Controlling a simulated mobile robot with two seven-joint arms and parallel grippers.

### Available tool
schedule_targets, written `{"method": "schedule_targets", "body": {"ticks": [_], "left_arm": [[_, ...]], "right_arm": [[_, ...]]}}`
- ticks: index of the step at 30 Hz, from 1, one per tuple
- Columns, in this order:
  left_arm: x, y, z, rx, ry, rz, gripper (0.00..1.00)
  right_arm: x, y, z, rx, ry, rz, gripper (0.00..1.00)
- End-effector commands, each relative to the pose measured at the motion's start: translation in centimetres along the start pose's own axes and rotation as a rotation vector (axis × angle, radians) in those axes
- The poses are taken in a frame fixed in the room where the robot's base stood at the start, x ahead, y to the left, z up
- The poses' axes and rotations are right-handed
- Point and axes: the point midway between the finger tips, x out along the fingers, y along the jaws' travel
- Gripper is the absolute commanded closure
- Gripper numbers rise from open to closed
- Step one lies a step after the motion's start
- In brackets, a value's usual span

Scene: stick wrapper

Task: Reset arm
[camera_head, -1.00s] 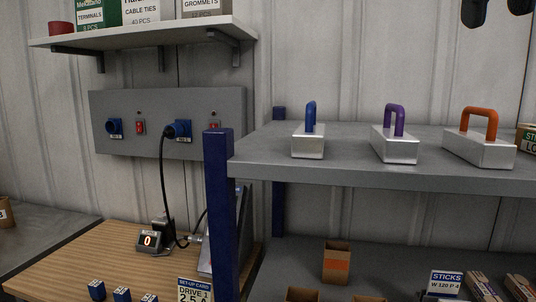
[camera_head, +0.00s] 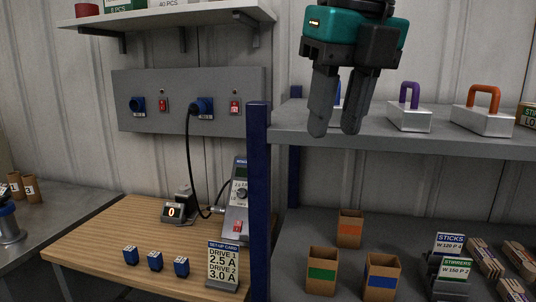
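My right gripper (camera_head: 335,130) hangs fingers-down from the top of the head view, with a dark and teal body. Its two grey fingers are a little apart with nothing seen between them. It appears in front of the upper grey shelf (camera_head: 330,130) and hides most of the block with the blue handle (camera_head: 337,92). My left gripper is not in view.
Blocks with a purple handle (camera_head: 409,108) and an orange handle (camera_head: 483,112) stand on the upper shelf. Below are open boxes (camera_head: 322,272) and stick bundles. A blue post (camera_head: 259,200) stands left of the shelves. A wooden table (camera_head: 95,240) holds small blue blocks (camera_head: 155,261).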

Motion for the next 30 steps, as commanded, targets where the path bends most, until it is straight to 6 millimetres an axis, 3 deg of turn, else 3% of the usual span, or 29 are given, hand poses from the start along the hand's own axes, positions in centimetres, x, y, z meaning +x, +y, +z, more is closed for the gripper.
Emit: {"method": "schedule_targets", "body": {"ticks": [1,6,10,16,23,30], "left_arm": [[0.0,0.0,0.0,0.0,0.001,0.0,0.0],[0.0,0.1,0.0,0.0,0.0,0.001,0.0],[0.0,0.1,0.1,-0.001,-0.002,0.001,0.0],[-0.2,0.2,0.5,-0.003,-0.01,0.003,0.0],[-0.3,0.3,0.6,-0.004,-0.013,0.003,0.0],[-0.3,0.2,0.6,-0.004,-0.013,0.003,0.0]], "right_arm": [[2.5,1.9,0.0,-0.046,0.042,0.095,0.62],[7.7,8.2,-0.6,-0.149,0.126,0.426,0.62],[9.9,12.6,-1.6,-0.175,0.177,0.693,0.62],[11.0,17.7,-2.6,-0.122,0.228,1.108,0.62],[10.6,19.9,-2.0,0.084,0.24,1.555,0.62],[11.6,17.8,0.5,0.465,0.202,1.932,0.62]]}}
